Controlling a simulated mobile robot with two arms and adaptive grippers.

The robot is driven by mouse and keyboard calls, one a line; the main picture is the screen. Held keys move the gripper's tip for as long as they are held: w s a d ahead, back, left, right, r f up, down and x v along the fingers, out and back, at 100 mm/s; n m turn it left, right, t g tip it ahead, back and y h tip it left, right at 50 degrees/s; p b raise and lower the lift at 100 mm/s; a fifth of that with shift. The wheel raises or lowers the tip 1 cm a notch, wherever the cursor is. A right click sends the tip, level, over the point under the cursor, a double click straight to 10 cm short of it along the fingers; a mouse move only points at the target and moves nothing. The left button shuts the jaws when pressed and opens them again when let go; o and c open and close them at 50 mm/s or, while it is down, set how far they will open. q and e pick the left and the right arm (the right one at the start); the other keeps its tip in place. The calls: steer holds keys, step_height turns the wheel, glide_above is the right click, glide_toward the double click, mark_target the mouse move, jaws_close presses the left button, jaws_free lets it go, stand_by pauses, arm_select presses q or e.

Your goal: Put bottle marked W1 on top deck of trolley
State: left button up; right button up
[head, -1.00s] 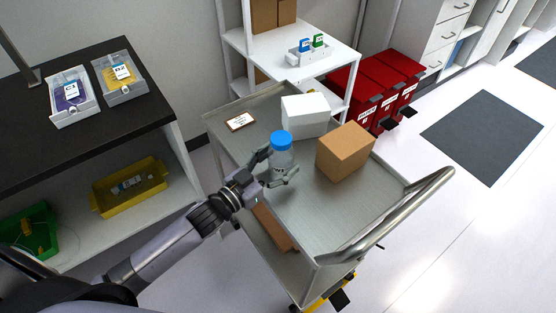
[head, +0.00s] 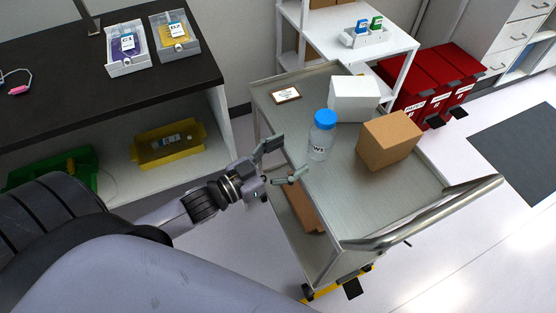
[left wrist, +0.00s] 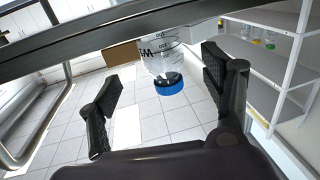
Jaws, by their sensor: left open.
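The bottle marked W1 (head: 321,137) is clear with a blue cap. It stands upright on the top deck of the trolley (head: 285,112), near the deck's left edge. My left gripper (head: 281,160) is open and empty, to the left of the bottle and apart from it, at the deck's edge. In the left wrist view the bottle (left wrist: 160,65) shows upside down between and beyond the open fingers (left wrist: 160,95). My right gripper is not in view.
A white box (head: 353,98) and a brown box (head: 389,140) stand on the deck near the bottle. A small sign (head: 286,94) lies at its far left. The trolley's handle (head: 425,212) is at the right. A black-topped bench (head: 60,95) stands left.

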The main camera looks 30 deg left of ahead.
arm_select(q)
steer(key=shift+v, duration=1.4)
steer(key=shift+f, duration=0.1)
steer(key=s+a+f+n+g+y, duration=0.1)
steer(key=s+a+f+g+y, duration=0.15)
steer(key=f, duration=0.85)
steer(key=s+a+f+n+g+y, duration=0.15)
steer(key=a+f, duration=0.25)
steer(key=f, duration=0.7)
steer(key=s+a+f+n+g+y, duration=0.1)
steer(key=s+a+f+g+y, duration=0.15)
steer(key=f, duration=0.85)
steer(key=s+d+f+g+y, duration=0.1)
steer(key=s+d+f+g, duration=0.2)
steer(key=s+f, duration=0.6)
steer(key=s+d+f+g+y, duration=0.1)
steer(key=s+f+g, duration=0.4)
steer(key=s+f, duration=0.5)
steer(key=s+d, duration=0.1)
steer(key=s, duration=0.6)
steer(key=shift+s+d+f, duration=0.15)
steer(key=shift+s+d, duration=0.2)
